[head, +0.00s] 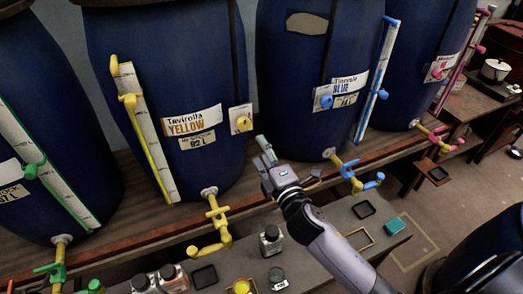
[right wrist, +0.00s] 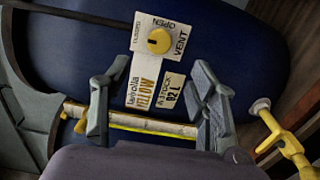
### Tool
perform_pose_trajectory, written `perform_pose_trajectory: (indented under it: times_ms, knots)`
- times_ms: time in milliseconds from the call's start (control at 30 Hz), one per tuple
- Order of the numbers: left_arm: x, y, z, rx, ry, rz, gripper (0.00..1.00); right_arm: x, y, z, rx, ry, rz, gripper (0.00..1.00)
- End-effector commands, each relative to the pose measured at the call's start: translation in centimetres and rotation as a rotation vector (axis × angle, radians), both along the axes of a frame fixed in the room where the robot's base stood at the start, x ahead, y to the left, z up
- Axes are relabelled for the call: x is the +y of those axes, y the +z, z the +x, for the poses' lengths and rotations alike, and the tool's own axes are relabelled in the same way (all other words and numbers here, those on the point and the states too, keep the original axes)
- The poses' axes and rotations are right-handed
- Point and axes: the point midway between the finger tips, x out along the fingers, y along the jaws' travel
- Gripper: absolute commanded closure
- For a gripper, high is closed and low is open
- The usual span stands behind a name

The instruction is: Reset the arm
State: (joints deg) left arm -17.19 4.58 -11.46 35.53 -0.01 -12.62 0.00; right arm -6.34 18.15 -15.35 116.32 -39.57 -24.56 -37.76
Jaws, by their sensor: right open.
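My right gripper (head: 268,152) is in front of the shelf, between the yellow-labelled vat (head: 165,60) and the blue-labelled vat (head: 300,90). In the right wrist view its two fingers (right wrist: 160,85) are spread apart with nothing between them. The yellow vent knob (right wrist: 159,40) on its white plate shows beyond the fingers, apart from them; in the head view the knob (head: 243,123) is on the right side of the yellow vat. My right arm comes in from the lower right. My left gripper is not in view.
A yellow tap (head: 217,213) and a blue-handled tap (head: 350,172) jut out over a grey bench (head: 320,225). Several jars stand there, including a dark-capped jar (head: 271,240). A teal block (head: 395,226) lies farther right. A green-marked vat (head: 50,120) stands left.

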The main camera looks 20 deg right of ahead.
Motion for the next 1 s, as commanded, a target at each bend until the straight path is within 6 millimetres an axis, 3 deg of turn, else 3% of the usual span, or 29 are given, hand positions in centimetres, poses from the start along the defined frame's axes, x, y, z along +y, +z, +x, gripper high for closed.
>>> perform_pose_trajectory:
  times_ms: [233, 367, 500, 633, 800, 1000]
  knots:
    - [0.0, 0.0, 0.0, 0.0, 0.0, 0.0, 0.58, -0.2, -0.3, -0.2, 0.016, -0.012, 0.023, 0.46]
    - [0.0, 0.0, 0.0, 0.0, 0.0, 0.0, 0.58, -1.5, -2.5, -2.1, 0.124, -0.098, 0.191, 0.46]
    - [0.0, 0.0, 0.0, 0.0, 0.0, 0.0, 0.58, -3.3, -7.7, -7.4, 0.367, -0.292, 0.531, 0.46]
    - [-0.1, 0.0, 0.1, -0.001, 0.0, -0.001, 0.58, -3.4, -11.7, -13.3, 0.584, -0.474, 0.799, 0.46]
    - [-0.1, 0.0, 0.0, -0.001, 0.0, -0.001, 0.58, -2.3, -14.5, -19.7, 0.792, -0.651, 1.007, 0.46]
    - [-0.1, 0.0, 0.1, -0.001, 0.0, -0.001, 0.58, -0.7, -15.8, -26.3, 0.988, -0.826, 1.162, 0.46]
